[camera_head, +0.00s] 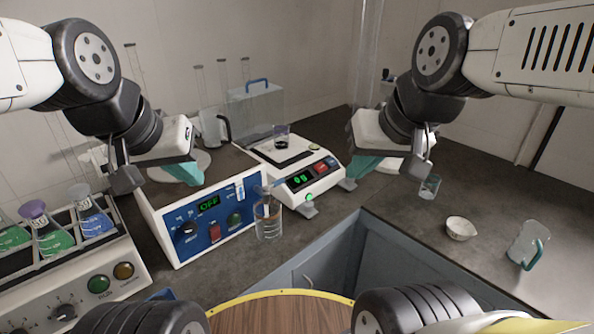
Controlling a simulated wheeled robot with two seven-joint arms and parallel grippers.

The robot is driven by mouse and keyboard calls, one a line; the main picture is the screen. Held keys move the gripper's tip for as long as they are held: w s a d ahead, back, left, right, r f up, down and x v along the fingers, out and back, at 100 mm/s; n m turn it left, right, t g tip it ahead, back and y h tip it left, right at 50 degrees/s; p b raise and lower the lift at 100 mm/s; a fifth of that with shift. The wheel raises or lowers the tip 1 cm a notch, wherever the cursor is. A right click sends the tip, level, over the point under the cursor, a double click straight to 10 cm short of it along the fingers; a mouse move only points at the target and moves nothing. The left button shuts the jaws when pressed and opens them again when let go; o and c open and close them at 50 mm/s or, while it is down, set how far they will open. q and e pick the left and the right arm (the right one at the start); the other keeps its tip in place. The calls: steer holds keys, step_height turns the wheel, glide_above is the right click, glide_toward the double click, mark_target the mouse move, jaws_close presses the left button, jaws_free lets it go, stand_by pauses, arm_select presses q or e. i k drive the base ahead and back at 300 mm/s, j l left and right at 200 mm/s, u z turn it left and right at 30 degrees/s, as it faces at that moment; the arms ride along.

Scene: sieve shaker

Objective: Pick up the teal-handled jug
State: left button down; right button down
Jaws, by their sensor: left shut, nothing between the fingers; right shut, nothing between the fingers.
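The teal-handled jug (523,241) is clear and stands upright on the dark bench at the far right. Its teal handle faces the lower right of the picture. My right gripper (420,168) is shut and empty, above the bench to the upper left of the jug and well apart from it. My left gripper (127,180) is shut and empty, raised over the left side, near the blue-fronted device and far from the jug.
A white bowl (461,228) lies left of the jug, and a small glass (429,187) stands below my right gripper. A balance (292,162), a blue-panelled device (205,216) and a flask rack (58,250) fill the left. Bench around the jug is clear.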

mark_target(526, 248)
steer(key=z, duration=2.05)
